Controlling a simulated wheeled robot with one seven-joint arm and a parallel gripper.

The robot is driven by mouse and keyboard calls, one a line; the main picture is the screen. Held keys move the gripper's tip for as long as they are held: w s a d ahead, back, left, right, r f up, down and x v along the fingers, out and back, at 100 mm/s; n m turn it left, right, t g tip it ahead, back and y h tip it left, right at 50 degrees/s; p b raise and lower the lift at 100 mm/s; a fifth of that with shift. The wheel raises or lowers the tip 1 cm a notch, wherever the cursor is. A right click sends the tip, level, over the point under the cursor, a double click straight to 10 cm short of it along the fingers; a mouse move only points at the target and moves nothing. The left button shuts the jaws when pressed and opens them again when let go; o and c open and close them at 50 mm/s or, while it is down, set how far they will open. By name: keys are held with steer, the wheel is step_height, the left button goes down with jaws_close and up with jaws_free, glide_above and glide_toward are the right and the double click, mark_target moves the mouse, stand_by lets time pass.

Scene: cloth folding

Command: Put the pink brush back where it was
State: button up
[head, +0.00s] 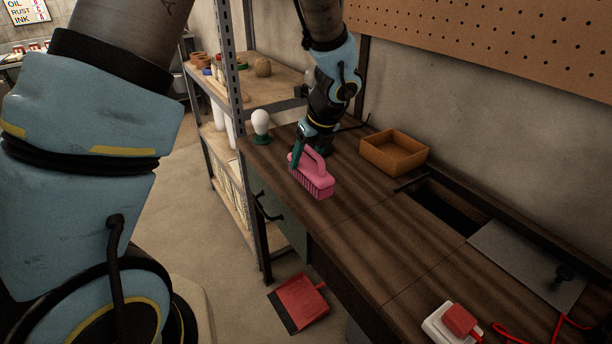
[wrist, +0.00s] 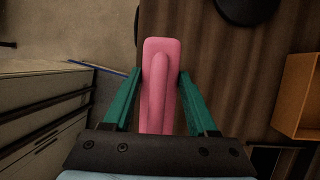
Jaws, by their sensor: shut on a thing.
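The pink brush (head: 312,180) has a pink back and darker pink bristles pointing down. In the head view it is over the front left part of the wooden workbench (head: 352,229). I cannot tell whether its bristles touch the bench top. My gripper (head: 306,156) is shut on the brush. In the wrist view the two green fingers of my gripper (wrist: 158,85) press on both sides of the brush (wrist: 159,62), whose long ridge runs away from the palm.
A tan box (head: 394,152) stands on the bench to the right. A white bulb on a green base (head: 261,124) is at the left end. A dark opening (head: 446,205) and a grey plate (head: 525,264) lie further right. A red dustpan (head: 300,302) is on the floor.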

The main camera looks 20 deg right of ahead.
mark_target(305, 173)
steer(key=shift+f, duration=2.3)
steer(key=shift+f, duration=0.15)
steer(key=o, duration=1.2)
steer(key=shift+r, duration=0.2)
